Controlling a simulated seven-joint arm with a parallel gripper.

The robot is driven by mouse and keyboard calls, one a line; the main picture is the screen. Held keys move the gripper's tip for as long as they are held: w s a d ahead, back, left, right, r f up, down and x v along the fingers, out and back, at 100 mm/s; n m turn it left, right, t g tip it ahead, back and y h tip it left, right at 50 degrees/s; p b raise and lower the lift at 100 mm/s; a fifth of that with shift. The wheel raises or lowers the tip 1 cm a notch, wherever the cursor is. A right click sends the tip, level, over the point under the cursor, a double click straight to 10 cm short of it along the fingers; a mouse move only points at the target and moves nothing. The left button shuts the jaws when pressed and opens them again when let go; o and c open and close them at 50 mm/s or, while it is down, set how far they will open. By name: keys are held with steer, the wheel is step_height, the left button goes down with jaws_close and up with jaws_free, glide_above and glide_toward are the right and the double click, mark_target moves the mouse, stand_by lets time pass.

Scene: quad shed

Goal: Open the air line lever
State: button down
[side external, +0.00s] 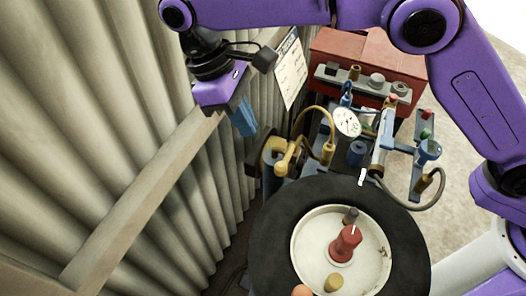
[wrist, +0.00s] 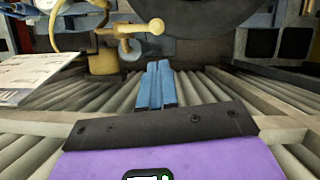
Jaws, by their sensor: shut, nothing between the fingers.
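A yellow lever with a round knob (side external: 284,167) sits on a valve beside the corrugated wall in the side view. In the wrist view the lever (wrist: 134,28) points sideways to the right, with its knob just beyond my fingertips. I take it to be the air line lever. My gripper (side external: 247,132) is up and left of the lever, close to the wall. Its blue fingers (wrist: 158,66) are together with nothing between them, and they look apart from the lever. The lever's base is partly hidden in both views.
A black tyre with a pale hub (side external: 309,250) lies in front of the lever. A pressure gauge (side external: 347,122), yellow hose and blue fittings stand to its right. A red box (side external: 390,65) is behind. A paper sheet (side external: 291,70) hangs by the corrugated wall (side external: 130,130).

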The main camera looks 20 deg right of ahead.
steer(key=x, duration=0.9)
steer(key=shift+s+d+n, duration=0.15)
steer(key=shift+s+n, duration=0.2)
steer(key=shift+n, duration=0.15)
steer(key=s+d+n+t, duration=0.1)
steer(key=n, duration=0.2)
steer(key=s+d+n+t, duration=0.1)
steer(key=s+d+n, duration=0.1)
steer(key=n, duration=0.1)
steer(key=shift+s+r+h, duration=0.1)
steer(key=shift+s+h, duration=0.15)
steer(key=shift+h, duration=0.15)
steer(key=d+n, duration=0.1)
steer(key=s+d+n+t, duration=0.1)
steer(key=n, duration=0.1)
steer(key=d+n, duration=0.1)
steer(key=d+n+t, duration=0.1)
steer(key=n, duration=0.1)
steer(key=shift+s+d+n+t+y, duration=0.2)
steer(key=shift+d+n+t+y, duration=0.1)
steer(key=d+n, duration=0.2)
steer(key=n, duration=0.1)
steer(key=shift+w+t+y, duration=0.15)
steer(key=shift+t+y, duration=0.25)
steer(key=shift+w+d+n, duration=0.2)
steer(key=shift+d+n, duration=0.45)
steer(key=shift+n, duration=0.25)
